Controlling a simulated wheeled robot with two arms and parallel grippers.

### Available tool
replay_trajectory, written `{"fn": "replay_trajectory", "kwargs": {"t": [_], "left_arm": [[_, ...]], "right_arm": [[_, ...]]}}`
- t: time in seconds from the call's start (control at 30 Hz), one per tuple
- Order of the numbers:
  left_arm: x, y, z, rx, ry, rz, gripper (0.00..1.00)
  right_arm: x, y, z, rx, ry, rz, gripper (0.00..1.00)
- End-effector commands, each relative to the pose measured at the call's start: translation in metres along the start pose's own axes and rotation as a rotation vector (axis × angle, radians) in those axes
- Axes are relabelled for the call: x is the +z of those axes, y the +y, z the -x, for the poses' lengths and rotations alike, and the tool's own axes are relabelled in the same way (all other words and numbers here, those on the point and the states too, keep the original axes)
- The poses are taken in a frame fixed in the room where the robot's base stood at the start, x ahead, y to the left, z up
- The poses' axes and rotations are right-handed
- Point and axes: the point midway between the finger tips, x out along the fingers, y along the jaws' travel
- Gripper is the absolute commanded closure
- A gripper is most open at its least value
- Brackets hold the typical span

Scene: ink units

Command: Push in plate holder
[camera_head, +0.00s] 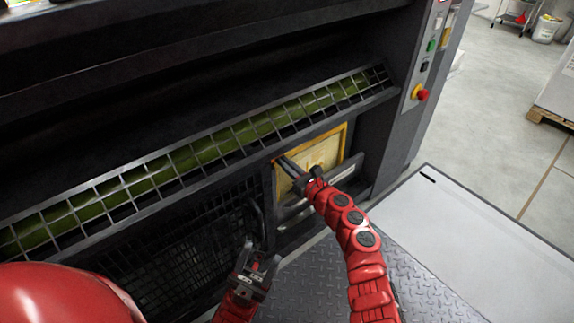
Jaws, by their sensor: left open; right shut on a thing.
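A yellow-framed panel with a pale face, which looks like the plate holder (328,153), sits in a recess low on the front of the dark ink unit (385,150). My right gripper (281,161) reaches in from the lower right. Its fingers are shut at the panel's left edge, on what seems to be the plate holder's frame; the exact contact is too small to make out. My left gripper (262,256) is lower, open and empty, in front of the black mesh guard and apart from the panel.
A metal grid guard (170,170) over a green roller runs above the panel. A black mesh guard (190,240) is to the left. A red emergency button (421,94) is on the right column. Tread-plate floor (410,275) and a grey platform (480,240) lie in front.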

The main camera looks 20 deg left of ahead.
Motion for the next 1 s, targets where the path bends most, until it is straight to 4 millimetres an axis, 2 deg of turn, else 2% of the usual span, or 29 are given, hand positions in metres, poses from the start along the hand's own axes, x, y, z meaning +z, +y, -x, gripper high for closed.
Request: {"fn": "replay_trajectory", "kwargs": {"t": [0.2,0.37,0.47,0.9,1.0], "left_arm": [[0.0,0.0,0.0,-0.001,0.0,0.0,0.5],[-0.001,-0.002,-0.003,-0.006,0.0,-0.002,0.5],[-0.002,-0.004,-0.007,-0.015,0.0,-0.005,0.5],[-0.008,-0.018,-0.024,-0.068,0.005,-0.024,0.5],[-0.009,-0.02,-0.025,-0.075,0.005,-0.027,0.5]], "right_arm": [[0.003,0.006,-0.003,0.007,-0.006,-0.001,1.0],[0.005,0.004,0.005,0.007,-0.008,0.002,1.0],[0.004,0.001,0.019,0.005,-0.003,0.001,1.0],[0.003,-0.006,0.112,-0.004,-0.001,0.0,1.0],[0.003,-0.006,0.126,-0.004,-0.003,0.001,1.0]]}}
